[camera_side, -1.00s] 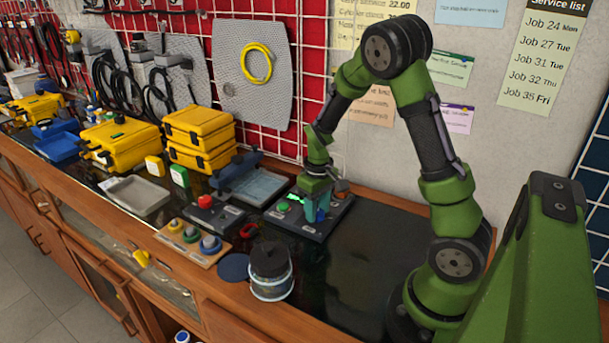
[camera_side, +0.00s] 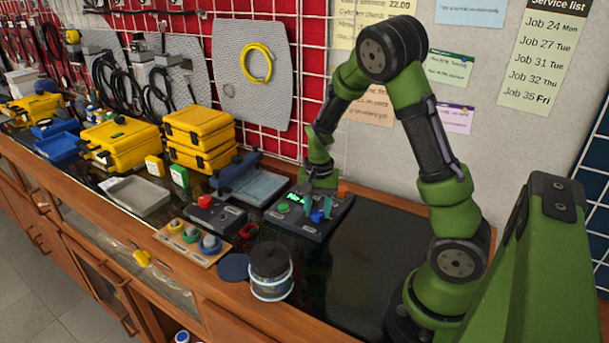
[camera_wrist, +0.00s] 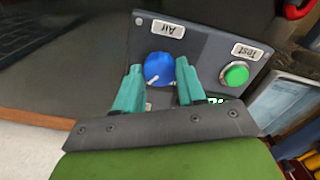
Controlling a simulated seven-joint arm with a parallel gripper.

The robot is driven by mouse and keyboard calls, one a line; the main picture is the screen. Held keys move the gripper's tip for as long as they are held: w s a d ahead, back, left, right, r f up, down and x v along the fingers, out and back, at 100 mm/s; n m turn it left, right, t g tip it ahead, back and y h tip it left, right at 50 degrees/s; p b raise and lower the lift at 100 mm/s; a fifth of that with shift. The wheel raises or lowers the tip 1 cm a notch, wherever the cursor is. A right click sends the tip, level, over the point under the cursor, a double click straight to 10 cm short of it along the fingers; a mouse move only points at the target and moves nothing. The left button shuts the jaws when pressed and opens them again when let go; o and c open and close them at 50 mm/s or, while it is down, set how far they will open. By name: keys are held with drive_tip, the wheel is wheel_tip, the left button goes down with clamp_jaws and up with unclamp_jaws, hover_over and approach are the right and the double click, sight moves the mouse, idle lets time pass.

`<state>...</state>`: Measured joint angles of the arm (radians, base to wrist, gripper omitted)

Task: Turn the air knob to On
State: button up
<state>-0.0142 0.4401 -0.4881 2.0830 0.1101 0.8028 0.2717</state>
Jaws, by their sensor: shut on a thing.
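The blue air knob (camera_wrist: 158,68) sits on the dark test panel (camera_wrist: 205,52) beside the label "Air" (camera_wrist: 168,29). My gripper (camera_wrist: 158,84) has its two teal fingers on either side of the knob, closed on it. A pale mark shows at the knob's lower edge between the fingers. In the side view my gripper (camera_side: 318,207) is down at the panel (camera_side: 310,228), with a bit of blue knob (camera_side: 317,216) showing between the fingers. No "On" marking is readable, so I cannot tell the knob's setting.
The green Test button (camera_wrist: 236,74) is close beside the right finger. The dark bench right of the panel is clear.

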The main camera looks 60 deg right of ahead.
sight(317, 211)
drive_tip(key=shift+m, duration=1.1)
drive_tip(key=o, duration=1.1)
drive_tip(key=shift+c, duration=0.2)
wheel_tip(317, 211, up, 17)
drive_tip(key=shift+d, duration=0.1)
drive_tip(key=s+a+r+n+t, duration=0.1)
drive_tip(key=s+a+n+t, duration=0.1)
drive_tip(key=a, duration=0.4)
drive_tip(key=s+a+r+n+t+y, duration=0.1)
drive_tip(key=s+a+n+t, duration=0.1)
drive_tip(key=s+a+n, duration=0.2)
drive_tip(key=s+a+r+n+t+y, duration=0.1)
drive_tip(key=s+a+r+n+t, duration=0.1)
drive_tip(key=a+n, duration=0.3)
drive_tip(key=s+a+t, duration=0.1)
drive_tip(key=a, duration=0.1)
drive_tip(key=shift+s+a+n, duration=0.15)
drive_tip(key=shift+a+n, duration=0.15)
